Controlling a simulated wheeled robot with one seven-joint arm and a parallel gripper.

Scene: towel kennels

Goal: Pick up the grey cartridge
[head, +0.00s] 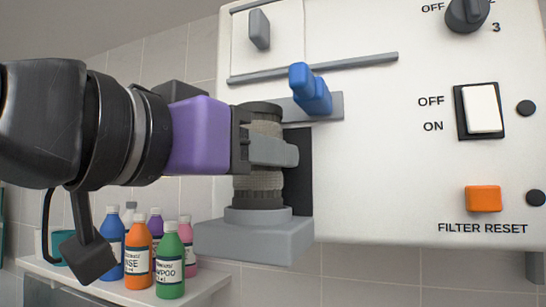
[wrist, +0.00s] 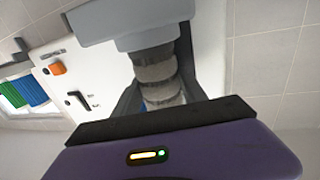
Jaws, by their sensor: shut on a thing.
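The grey cartridge (head: 258,186) is an upright cylinder with a grey mesh body and dark end rings. It stands at the grey holder (head: 252,240) that juts from the white machine panel (head: 390,150). Its lower ring meets the holder's round collar; I cannot tell how deep it sits. My gripper (head: 279,152) is shut on the cartridge's middle, coming from the left, and its finger hides part of the mesh. In the wrist view the cartridge (wrist: 158,76) is between my two fingers, with the holder (wrist: 125,18) beyond it.
A blue lever (head: 310,92) sticks out just above and right of the cartridge. A grey rail (head: 350,63) runs above it. A white rocker switch (head: 482,108) and an orange button (head: 483,198) are at right. Several bottles (head: 139,255) stand on a shelf below left.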

